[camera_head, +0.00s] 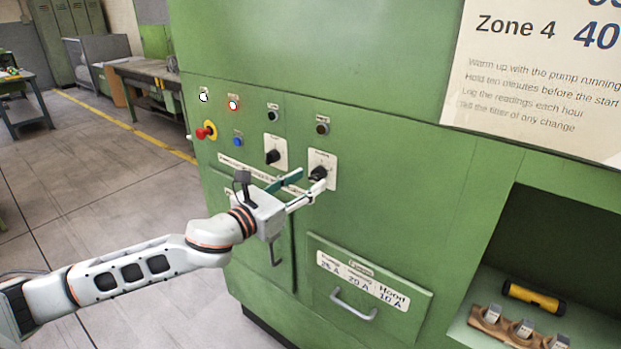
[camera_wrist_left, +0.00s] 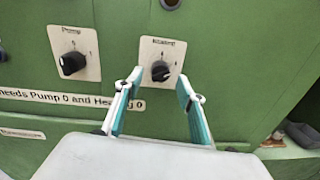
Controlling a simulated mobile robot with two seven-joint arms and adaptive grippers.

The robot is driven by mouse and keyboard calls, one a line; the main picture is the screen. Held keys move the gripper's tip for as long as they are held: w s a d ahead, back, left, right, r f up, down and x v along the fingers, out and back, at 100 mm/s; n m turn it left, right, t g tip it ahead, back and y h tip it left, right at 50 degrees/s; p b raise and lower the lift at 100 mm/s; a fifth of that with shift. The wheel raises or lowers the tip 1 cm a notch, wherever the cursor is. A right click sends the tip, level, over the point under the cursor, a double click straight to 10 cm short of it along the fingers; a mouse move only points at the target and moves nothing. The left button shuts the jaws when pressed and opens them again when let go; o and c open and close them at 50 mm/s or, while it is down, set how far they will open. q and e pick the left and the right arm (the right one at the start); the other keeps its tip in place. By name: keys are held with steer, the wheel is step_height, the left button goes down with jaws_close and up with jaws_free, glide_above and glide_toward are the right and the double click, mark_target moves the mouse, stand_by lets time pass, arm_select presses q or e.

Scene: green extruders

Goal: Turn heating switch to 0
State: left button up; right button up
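The heating switch (camera_head: 318,172) is a black rotary knob on a white plate in the green machine front. In the left wrist view the heating knob (camera_wrist_left: 160,71) shows between and beyond my fingertips; its pointer setting is too small to read surely. My left gripper (camera_head: 311,179) is open, its fingers apart and reaching toward this knob; I cannot tell whether they touch it. The left gripper's fingers (camera_wrist_left: 159,80) also show with teal inner pads and nothing held. My right gripper is not in view.
A similar pump switch (camera_head: 272,157) sits left of the heating switch. A drawer handle (camera_head: 353,304) protrudes below. A shelf recess at right holds a yellow-black cylinder (camera_head: 533,297).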

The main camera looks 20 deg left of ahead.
arm_select(q)
steer(key=shift+x, duration=1)
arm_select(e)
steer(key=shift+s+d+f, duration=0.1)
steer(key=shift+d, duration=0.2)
arm_select(q)
steer(key=shift+c, duration=0.4)
steer(key=c, duration=1)
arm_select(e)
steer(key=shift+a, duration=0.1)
